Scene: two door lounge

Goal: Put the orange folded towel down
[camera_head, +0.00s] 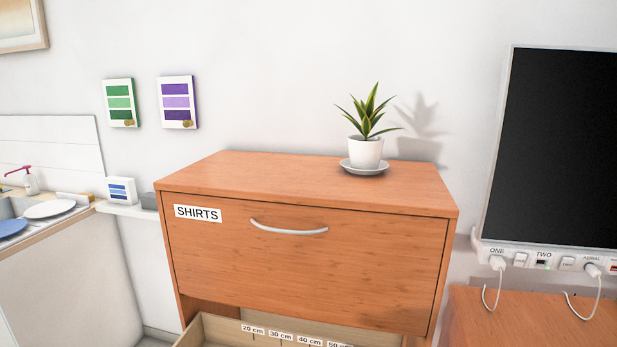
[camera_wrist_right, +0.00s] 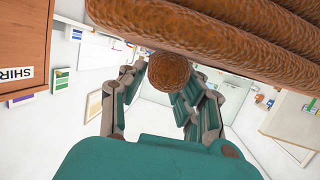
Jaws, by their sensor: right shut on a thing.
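The orange folded towel (camera_wrist_right: 225,32) shows in the right wrist view as thick, brown-orange textured layers across the top. A rounded part of the same colour lies between the fingers. My right gripper (camera_wrist_right: 168,82) is shut on the towel, with its grey and green fingers on either side of that rounded part. The towel's far end is cut off by the frame edge. Neither gripper nor the towel shows in the head view. My left gripper is in no view.
A wooden cabinet (camera_head: 255,178) has a shut drawer labelled SHIRTS (camera_head: 320,262). Its top is clear except for a potted plant (camera_head: 366,150) on a saucer at the back right. Below, an open drawer (camera_head: 215,331) bears centimetre marks. A screen (camera_head: 555,145) stands right; plates (camera_head: 50,209) lie left.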

